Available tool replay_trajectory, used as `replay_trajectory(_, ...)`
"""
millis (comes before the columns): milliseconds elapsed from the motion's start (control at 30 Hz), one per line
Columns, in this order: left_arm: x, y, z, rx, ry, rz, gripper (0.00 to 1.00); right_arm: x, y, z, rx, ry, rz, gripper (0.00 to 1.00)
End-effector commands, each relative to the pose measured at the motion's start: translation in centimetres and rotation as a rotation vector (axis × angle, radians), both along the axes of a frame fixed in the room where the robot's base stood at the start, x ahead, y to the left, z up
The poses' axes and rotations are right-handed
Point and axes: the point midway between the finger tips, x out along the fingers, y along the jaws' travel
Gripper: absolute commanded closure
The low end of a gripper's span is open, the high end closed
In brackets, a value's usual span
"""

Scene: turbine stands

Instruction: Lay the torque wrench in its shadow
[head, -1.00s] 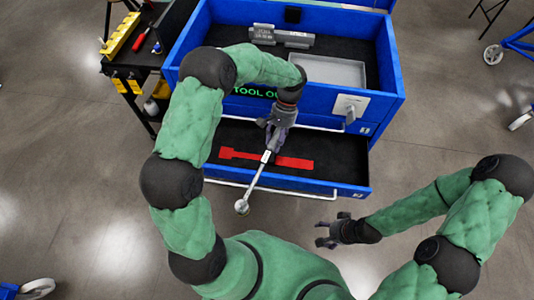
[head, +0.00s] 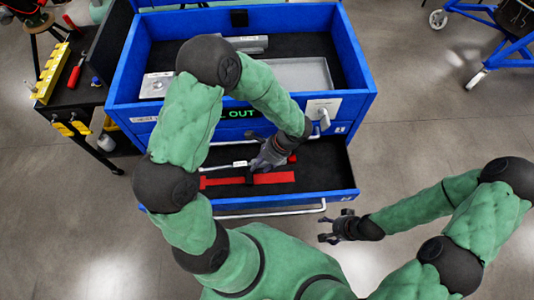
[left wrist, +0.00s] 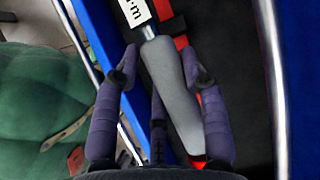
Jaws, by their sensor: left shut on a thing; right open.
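The torque wrench (head: 240,164) has a metal shaft, a white label and a grey handle. My left gripper (head: 256,172) is shut on the handle (left wrist: 172,85), which lies between its fingers in the left wrist view. The red shadow (head: 275,178) is in the black-lined open drawer (head: 318,180). In the head view the wrench lies roughly along the shadow, a little behind it. I cannot tell whether it touches the liner. My gripper hides part of wrench and shadow. My right gripper (head: 331,229) is open and empty, in front of the drawer's right side.
The drawer's front edge with its white handle (head: 280,211) is nearest me. Above is the blue cabinet's top compartment, with a grey tray (head: 300,76). A black cart (head: 75,92) with tools stands at left.

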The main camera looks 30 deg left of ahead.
Motion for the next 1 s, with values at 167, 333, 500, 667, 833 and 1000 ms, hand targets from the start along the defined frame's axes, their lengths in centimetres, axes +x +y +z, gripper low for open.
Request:
replay_trajectory(167, -0.5, 0.0, -0.3, 0.002, -0.002, -0.052, 1.0, 0.0, 0.0, -0.3, 0.0, 0.0, 0.0, 0.28)
replay_trajectory(333, -0.5, 0.1, -1.1, 0.002, -0.002, -0.052, 1.0, 0.0, 0.0, -0.8, 0.0, 0.0, 0.0, 0.28)
replay_trajectory(500, -0.5, 0.1, -2.4, 0.003, -0.001, -0.05, 1.0, 0.0, 0.0, -1.9, 0.0, 0.0, 0.0, 0.28)
replay_trajectory(667, -0.5, 0.1, -3.8, 0.002, 0.0, -0.049, 1.0, 0.0, 0.0, -3.0, 0.0, 0.0, 0.0, 0.28)
replay_trajectory(833, -0.5, 0.1, -4.8, 0.002, -0.002, -0.048, 1.0, 0.0, 0.0, -3.8, 0.0, 0.0, 0.0, 0.28)
replay_trajectory(1000, -0.5, 0.1, -5.0, 0.002, -0.002, -0.048, 1.0, 0.0, 0.0, -4.0, 0.0, 0.0, 0.0, 0.28)
